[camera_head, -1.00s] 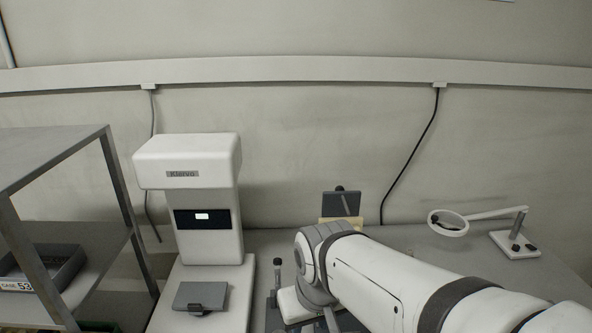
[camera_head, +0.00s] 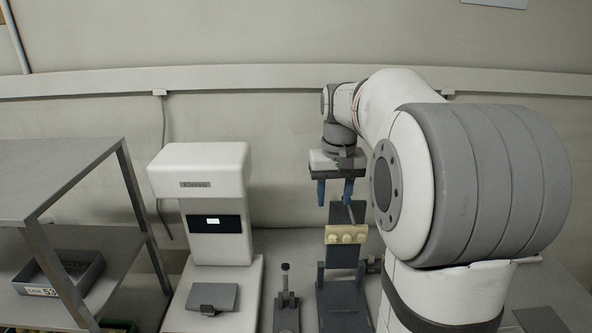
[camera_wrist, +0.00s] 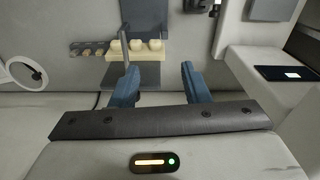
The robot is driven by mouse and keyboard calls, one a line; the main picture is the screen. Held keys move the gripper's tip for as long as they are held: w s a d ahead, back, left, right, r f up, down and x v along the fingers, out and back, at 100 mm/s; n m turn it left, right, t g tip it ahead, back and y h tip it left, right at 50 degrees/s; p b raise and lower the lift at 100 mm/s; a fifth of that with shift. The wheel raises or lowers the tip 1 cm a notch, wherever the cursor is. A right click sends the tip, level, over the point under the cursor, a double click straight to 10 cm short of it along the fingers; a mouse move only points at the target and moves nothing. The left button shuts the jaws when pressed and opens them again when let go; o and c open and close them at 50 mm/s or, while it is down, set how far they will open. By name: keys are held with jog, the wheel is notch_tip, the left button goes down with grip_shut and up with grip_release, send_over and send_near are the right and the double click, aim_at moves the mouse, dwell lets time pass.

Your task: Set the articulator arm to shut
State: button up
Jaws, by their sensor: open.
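The articulator (camera_head: 342,303) stands on the bench in the middle, with a dark grey base. Its arm (camera_head: 343,257) stands upright, open, with a cream block of tooth shapes (camera_head: 346,235) facing forward. The wrist view shows the cream block (camera_wrist: 143,55) and dark arm plate (camera_wrist: 142,14) just beyond my fingers. My gripper (camera_head: 334,190) hangs above and apparently behind the raised arm, with two blue fingers pointing down. In the wrist view my gripper (camera_wrist: 158,78) is open with nothing between its fingers. Contact with the arm cannot be made out.
A white machine (camera_head: 203,168) with a small screen stands left of the articulator. A small dark stand (camera_head: 286,300) is between them. A grey shelf rack (camera_head: 60,180) with a labelled tray (camera_head: 62,275) is at far left. A magnifier ring (camera_wrist: 24,73) shows in the wrist view. The wall is close behind.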

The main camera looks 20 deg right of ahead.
jog(key=shift+m+g, duration=0.4)
jog(key=shift+m, duration=0.1)
jog(key=w+d+r, duration=0.1)
jog(key=w+d, duration=0.1)
jog(key=w+d+r+p, duration=0.1)
jog(key=w+d, duration=0.1)
jog(key=w+d+r, duration=0.1)
jog(key=w+d, duration=0.1)
jog(key=shift+w+d+p, duration=0.15)
jog(key=shift+w+p, duration=0.1)
jog(key=shift+p, duration=0.1)
jog(key=shift+w+d+f, duration=0.1)
jog(key=shift+f, duration=0.15)
notch_tip(320, 180, down, 7)
jog(key=shift+f, duration=0.15)
grip_shut()
